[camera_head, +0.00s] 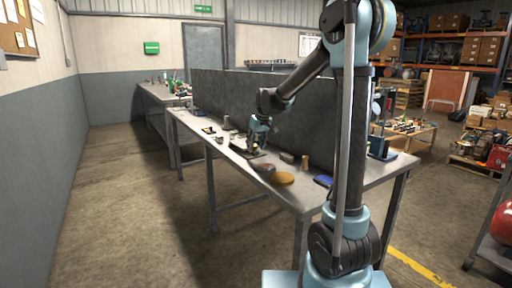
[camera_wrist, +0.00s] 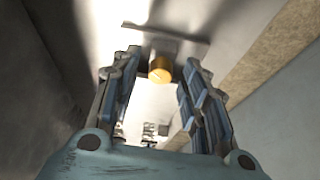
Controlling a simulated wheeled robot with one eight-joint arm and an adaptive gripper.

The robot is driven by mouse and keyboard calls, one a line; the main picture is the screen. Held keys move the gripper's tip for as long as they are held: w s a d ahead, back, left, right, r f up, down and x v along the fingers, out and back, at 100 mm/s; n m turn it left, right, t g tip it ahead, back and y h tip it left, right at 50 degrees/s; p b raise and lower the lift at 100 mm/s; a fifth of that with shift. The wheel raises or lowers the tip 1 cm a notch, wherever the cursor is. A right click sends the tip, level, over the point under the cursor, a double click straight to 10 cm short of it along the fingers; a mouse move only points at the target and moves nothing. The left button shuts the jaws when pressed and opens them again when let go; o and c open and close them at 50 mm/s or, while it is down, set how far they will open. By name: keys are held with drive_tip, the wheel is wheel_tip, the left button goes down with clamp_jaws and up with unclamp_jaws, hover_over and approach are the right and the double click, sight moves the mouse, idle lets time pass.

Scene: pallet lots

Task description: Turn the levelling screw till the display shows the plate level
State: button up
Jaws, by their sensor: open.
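A brass-coloured round knob (camera_wrist: 160,70), which looks like the levelling screw, shows in the wrist view between the fingertips of my gripper (camera_wrist: 159,61). The fingers are open, with a gap visible on both sides of the knob. A grey flat plate (camera_wrist: 185,38) lies just beyond the knob. In the head view my gripper (camera_head: 256,147) points down at a small dark fixture (camera_head: 240,152) on the workbench; the knob is small there. I cannot make out a display reading in either view.
The grey workbench (camera_head: 300,196) also holds a dark round item (camera_head: 264,168), an orange-yellow disc (camera_head: 284,178), a blue item (camera_head: 323,181) and a dark blue box (camera_head: 380,148). A dark partition (camera_head: 306,128) runs along its back. The floor at left is clear.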

drive_tip(key=shift+f, duration=0.2)
clamp_jaws()
drive_tip(key=shift+w+n, duration=0.1)
drive_tip(key=shift+n, duration=0.2)
